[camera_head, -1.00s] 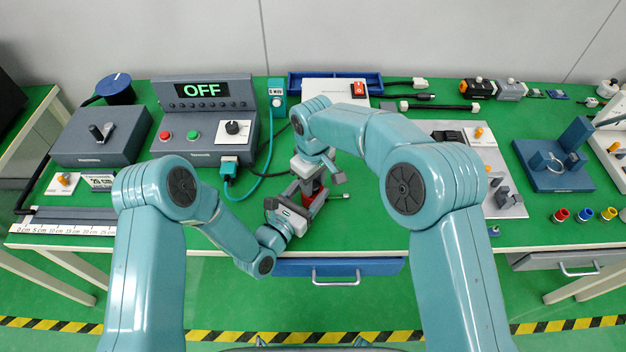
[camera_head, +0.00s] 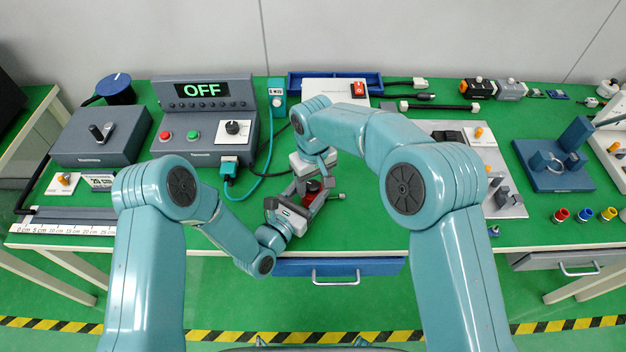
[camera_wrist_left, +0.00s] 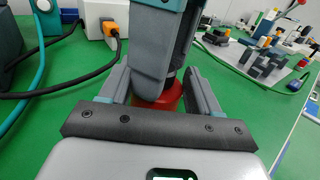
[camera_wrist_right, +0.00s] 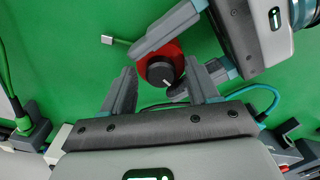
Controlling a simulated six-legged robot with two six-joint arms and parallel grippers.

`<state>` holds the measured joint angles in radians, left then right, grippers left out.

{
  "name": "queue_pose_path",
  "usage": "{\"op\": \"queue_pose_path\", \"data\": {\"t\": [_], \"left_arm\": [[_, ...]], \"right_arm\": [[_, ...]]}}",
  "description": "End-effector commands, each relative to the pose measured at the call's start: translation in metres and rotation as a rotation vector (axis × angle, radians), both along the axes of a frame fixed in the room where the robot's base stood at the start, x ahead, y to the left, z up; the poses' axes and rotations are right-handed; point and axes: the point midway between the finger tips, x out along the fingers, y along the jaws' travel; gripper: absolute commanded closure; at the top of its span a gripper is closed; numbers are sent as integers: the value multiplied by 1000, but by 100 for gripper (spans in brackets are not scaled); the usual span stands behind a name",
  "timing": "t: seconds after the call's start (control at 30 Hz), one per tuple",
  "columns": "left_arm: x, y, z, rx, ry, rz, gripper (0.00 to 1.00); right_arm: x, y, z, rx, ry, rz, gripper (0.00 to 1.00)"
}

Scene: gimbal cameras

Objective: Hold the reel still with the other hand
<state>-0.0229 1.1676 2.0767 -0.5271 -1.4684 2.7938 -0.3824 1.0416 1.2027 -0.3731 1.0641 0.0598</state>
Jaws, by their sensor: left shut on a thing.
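The reel is a red disc with a black knob on top. It shows in the head view (camera_head: 319,201), the left wrist view (camera_wrist_left: 166,99) and the right wrist view (camera_wrist_right: 146,62). My left gripper (camera_head: 304,200) is shut on the reel, with one finger on either side of its red body near the table's front edge. My right gripper (camera_wrist_right: 164,88) is open above the reel, its fingers apart on either side of the black knob (camera_wrist_right: 160,72). In the left wrist view my right gripper hides much of the reel.
A grey power unit (camera_head: 205,92) reading OFF stands at the back left. A white box with a red switch (camera_head: 358,88) stands behind the grippers. A white-ended cable tip (camera_wrist_right: 107,40) lies beside the reel. A blue drawer (camera_head: 300,267) sits under the front edge.

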Motion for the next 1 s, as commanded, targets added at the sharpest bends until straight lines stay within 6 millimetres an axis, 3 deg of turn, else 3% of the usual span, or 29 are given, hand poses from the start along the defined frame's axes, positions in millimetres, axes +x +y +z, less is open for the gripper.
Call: {"op": "queue_pose_path", "data": {"t": [0.37,0.63,1.0], "left_arm": [[-1,-1,0,0,0,-4,67],[0,-1,0,-1,-1,-3,67],[0,0,0,-1,-1,-2,67]], "right_arm": [[0,1,0,2,-1,15,39],[0,1,3,3,-3,285,39],[1,1,87,3,-4,271,39]]}}
